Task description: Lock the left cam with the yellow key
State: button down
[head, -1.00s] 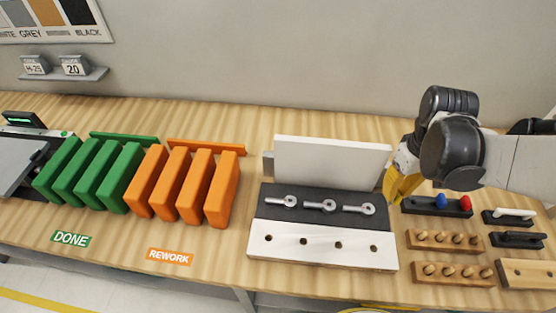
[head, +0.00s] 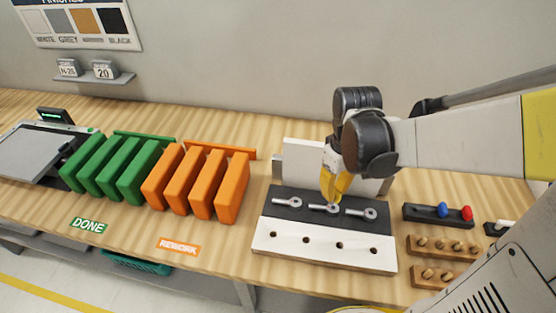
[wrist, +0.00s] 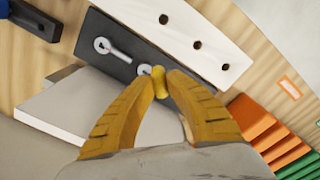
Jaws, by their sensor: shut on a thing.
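My gripper (head: 331,193) is over the middle of the black strip, its yellow fingers pointing down. In the wrist view its fingertips (wrist: 160,84) are shut on the small yellow key (wrist: 159,76). The key's end is close to the middle cam (head: 324,208); I cannot tell whether they touch. The left cam (head: 288,202) is a grey ring with a lever pointing left, to the left of the gripper. In the wrist view it is hidden behind a finger. The right cam (head: 361,213) also shows in the wrist view (wrist: 103,45), its lever pointing the same way.
A white upright panel (head: 299,160) stands behind the black strip. A white front block (head: 290,239) has several dark holes. Orange blocks (head: 232,188) and green blocks (head: 138,172) stand left. Pegged wooden racks (head: 442,254) and a holder with blue and red knobs (head: 425,213) lie right.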

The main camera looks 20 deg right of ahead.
jog(key=w+a+f+n+p, duration=0.1)
jog(key=w+a+n+p, duration=0.3)
jog(key=w+a+n, duration=0.4)
jog(key=shift+n, duration=0.6)
jog(key=shift+d+f+b, duration=0.2)
jog(key=shift+f+b, duration=0.65)
jog(key=shift+f, duration=0.2)
jog(key=shift+d+f+b, duration=0.25)
jog(key=shift+f+b, duration=0.55)
jog(key=shift+f, duration=0.3)
jog(key=shift+d+f+b, duration=0.2)
jog(key=shift+f+b, duration=0.65)
jog(key=shift+f, duration=0.2)
jog(key=shift+f+b, duration=0.95)
jog(key=shift+b, duration=0.15)
